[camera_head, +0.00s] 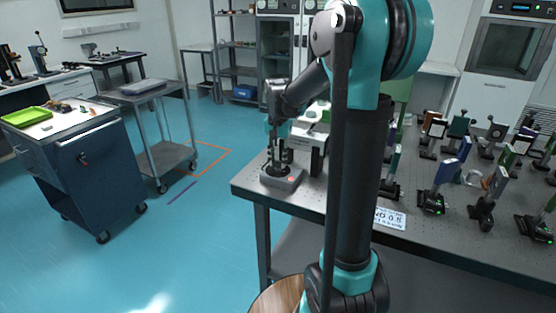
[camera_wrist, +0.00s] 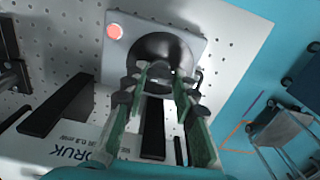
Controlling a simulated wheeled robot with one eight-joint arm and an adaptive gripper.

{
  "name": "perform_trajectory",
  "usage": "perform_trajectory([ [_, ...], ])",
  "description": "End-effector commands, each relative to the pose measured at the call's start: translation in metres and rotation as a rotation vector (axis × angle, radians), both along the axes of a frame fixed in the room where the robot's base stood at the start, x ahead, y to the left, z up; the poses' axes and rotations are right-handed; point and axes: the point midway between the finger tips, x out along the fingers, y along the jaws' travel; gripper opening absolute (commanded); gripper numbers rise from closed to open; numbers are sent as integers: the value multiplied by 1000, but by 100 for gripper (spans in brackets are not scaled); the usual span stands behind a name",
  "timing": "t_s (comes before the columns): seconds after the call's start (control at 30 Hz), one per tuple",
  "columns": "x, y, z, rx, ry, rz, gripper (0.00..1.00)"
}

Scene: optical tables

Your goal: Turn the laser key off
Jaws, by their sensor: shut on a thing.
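The laser key box is a small grey box (camera_head: 283,178) at the left front corner of the optical table. It has a red round button (camera_wrist: 115,31) and a dark round key switch (camera_wrist: 165,48) on its top. My gripper (camera_head: 278,158) points straight down over the switch. In the wrist view my gripper's fingertips (camera_wrist: 158,76) are closed in on a small greyish key part (camera_wrist: 158,69) in the middle of the switch. The fingers hide most of the key, so its turn angle cannot be told.
The perforated optical table (camera_head: 300,195) holds several optic mounts (camera_head: 437,187) to the right. A white instrument (camera_head: 312,140) stands just behind the key box. A printed sign (camera_head: 390,217) lies near the front edge. A grey cart (camera_head: 165,150) and blue cabinet (camera_head: 95,175) stand left, across open floor.

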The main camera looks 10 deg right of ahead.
Motion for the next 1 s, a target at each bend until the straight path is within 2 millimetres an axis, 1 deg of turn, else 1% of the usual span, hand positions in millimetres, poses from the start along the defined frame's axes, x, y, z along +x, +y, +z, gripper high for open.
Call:
perform_trajectory([
  [0.27,0,0,0,0,0,192,0],
  [1.0,0,0,0,0,0,895,0],
])
